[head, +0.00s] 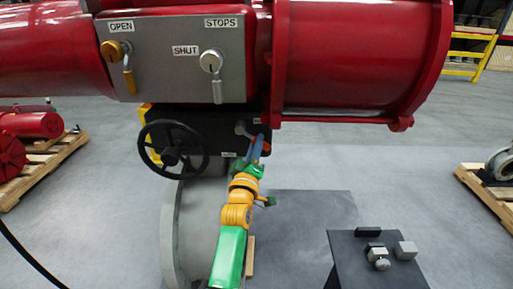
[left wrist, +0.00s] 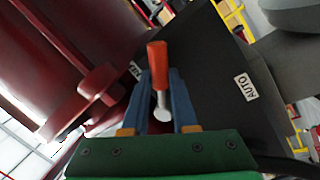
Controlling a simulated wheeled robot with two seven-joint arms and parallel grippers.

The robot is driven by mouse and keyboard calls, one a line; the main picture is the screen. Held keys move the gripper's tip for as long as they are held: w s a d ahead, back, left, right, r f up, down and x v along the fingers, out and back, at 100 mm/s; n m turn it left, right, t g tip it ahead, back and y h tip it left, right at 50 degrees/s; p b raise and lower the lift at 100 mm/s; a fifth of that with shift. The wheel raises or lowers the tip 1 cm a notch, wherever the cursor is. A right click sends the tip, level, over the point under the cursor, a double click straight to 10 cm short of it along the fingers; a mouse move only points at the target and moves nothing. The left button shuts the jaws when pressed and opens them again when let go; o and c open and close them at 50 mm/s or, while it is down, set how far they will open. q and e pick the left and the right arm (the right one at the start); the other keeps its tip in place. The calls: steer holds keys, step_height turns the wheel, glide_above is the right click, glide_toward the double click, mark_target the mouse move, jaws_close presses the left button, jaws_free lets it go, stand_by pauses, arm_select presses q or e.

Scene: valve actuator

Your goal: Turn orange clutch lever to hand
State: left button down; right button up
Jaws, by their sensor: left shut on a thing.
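The orange clutch lever (left wrist: 157,56) stands between my left gripper's blue fingers (left wrist: 161,78) in the left wrist view, with its silver shaft below the orange grip. The gripper is shut on it. In the left wrist view, the AUTO label (left wrist: 243,87) lies to the lever's right, and a partly hidden label (left wrist: 135,71) lies close by on its left. In the head view, my left gripper (head: 258,143) is at the right end of the black gearbox (head: 220,137), and the lever (head: 243,130) is small and partly hidden there. My right gripper is out of view.
A black handwheel (head: 173,146) is left of the lever. Above are the red actuator (head: 345,55) and a grey panel (head: 175,55) with two small levers. A grey flange (head: 180,235) is below. A dark stand (head: 375,262) is at lower right, with open floor between.

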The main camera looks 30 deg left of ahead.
arm_select(q)
steer(key=shift+w+d+r+n, duration=0.15)
steer(key=shift+r+n, duration=0.2)
steer(key=shift+n, duration=0.45)
steer(key=c, duration=0.7)
jaws_free()
steer(key=p+v, duration=0.2)
steer(key=v, duration=0.5)
steer(key=shift+p, duration=0.35)
